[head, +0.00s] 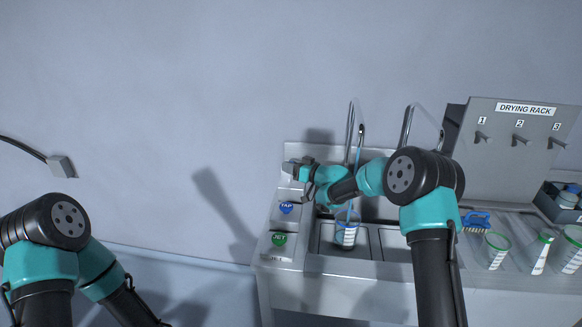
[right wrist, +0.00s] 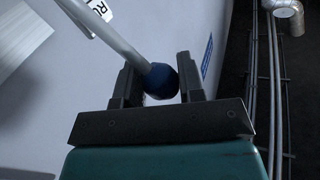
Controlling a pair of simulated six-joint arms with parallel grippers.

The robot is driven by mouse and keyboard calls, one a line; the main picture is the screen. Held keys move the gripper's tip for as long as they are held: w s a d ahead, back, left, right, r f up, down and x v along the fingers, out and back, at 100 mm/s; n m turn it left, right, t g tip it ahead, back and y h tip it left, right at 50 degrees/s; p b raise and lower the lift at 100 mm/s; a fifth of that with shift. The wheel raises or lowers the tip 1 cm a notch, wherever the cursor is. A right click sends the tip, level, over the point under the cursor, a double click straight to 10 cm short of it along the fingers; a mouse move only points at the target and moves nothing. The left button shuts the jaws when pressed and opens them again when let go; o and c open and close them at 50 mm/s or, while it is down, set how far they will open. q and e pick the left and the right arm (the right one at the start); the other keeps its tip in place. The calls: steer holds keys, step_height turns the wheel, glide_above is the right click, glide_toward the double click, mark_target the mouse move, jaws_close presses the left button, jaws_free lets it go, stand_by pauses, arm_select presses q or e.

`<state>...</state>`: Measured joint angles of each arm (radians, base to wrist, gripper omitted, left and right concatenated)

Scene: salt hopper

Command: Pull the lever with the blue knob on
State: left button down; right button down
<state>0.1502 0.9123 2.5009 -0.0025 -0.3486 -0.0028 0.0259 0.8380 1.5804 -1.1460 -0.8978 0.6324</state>
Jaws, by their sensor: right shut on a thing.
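In the right wrist view a pale grey lever (right wrist: 115,38) slants down from the upper left to a round dark blue knob (right wrist: 161,80). The knob sits between the fingers of my right gripper (right wrist: 161,84), which is shut on it. In the head view my right gripper (head: 294,166) is at the left end of the sink's back panel, and the lever and knob cannot be made out there. A blue-rimmed beaker (head: 346,236) stands in the left sink basin below my right forearm. My left gripper is out of view; only its arm shows at lower left.
Two curved metal taps (head: 351,125) rise behind the basins, close to my right arm. Blue TAP (head: 286,208) and green JET (head: 279,239) labels are left of the basin. A drying rack (head: 521,150), a blue brush (head: 476,222) and green-rimmed vessels (head: 495,249) are at right.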

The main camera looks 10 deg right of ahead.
steer(key=shift+s+a+f, duration=0.2)
steer(key=shift+s+f, duration=0.2)
steer(key=shift+s, duration=0.15)
steer(key=shift+s+a+f, duration=0.15)
steer(key=shift+s+f, duration=0.25)
steer(key=shift+s, duration=0.15)
steer(key=c, duration=0.8)
jaws_free()
steer(key=shift+w+r, duration=0.1)
steer(key=shift+r, duration=0.05)
steer(key=shift+d, duration=0.15)
steer(key=v, duration=1.7)
steer(key=shift+s, duration=0.25)
